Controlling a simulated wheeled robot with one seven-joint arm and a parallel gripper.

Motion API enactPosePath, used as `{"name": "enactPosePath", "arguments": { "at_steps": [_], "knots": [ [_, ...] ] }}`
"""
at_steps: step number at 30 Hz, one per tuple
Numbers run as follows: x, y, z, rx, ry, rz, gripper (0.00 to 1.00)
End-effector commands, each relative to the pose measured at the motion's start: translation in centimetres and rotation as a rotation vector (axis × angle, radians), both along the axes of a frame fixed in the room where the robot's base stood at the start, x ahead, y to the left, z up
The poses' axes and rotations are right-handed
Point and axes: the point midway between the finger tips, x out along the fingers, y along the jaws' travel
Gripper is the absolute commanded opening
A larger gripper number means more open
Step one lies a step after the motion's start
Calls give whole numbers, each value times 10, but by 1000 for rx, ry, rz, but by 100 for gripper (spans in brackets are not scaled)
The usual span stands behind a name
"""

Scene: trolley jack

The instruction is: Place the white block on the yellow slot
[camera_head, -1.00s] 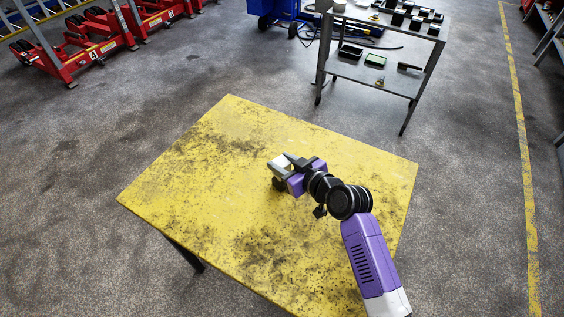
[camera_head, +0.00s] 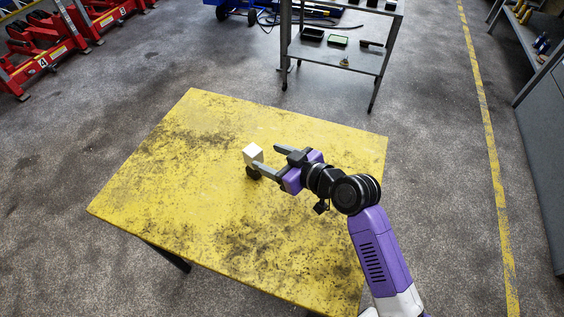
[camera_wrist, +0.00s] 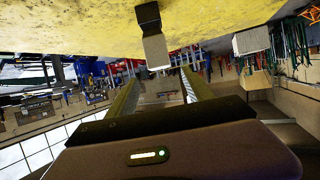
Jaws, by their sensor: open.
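The white block (camera_head: 253,154) is near the middle of the yellow table (camera_head: 215,220). A dark piece (camera_head: 251,172) shows just below it. The wrist view is upside down: there the block (camera_wrist: 156,52) hangs below a dark piece (camera_wrist: 147,17) that reaches the table surface. My gripper (camera_head: 266,157) is open, its fingers pointing left, with the block at the fingertips. In the wrist view the block is ahead of the gap between the fingers. I cannot tell whether a finger touches it. No separate yellow slot stands out on the table.
A grey metal cart (camera_head: 338,62) with small trays stands behind the table. Red jacks (camera_head: 60,45) stand at the back left. A grey cabinet (camera_head: 545,150) is at the right. The table top around the block is clear, and floor is open around the table.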

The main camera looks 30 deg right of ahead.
Motion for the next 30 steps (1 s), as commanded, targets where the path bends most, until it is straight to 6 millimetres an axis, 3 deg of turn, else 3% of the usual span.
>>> {"name": "enactPosePath", "arguments": {
  "at_steps": [7, 21, 26, 30],
  "knots": [
    [-32, -8, 13, 0, 0, -1, 60],
    [-46, -8, 11, 1, 8, -13, 60],
    [-85, -6, -14, 3, 30, -85, 60],
    [-139, -4, -31, -2, 36, -170, 60]
  ]
}}
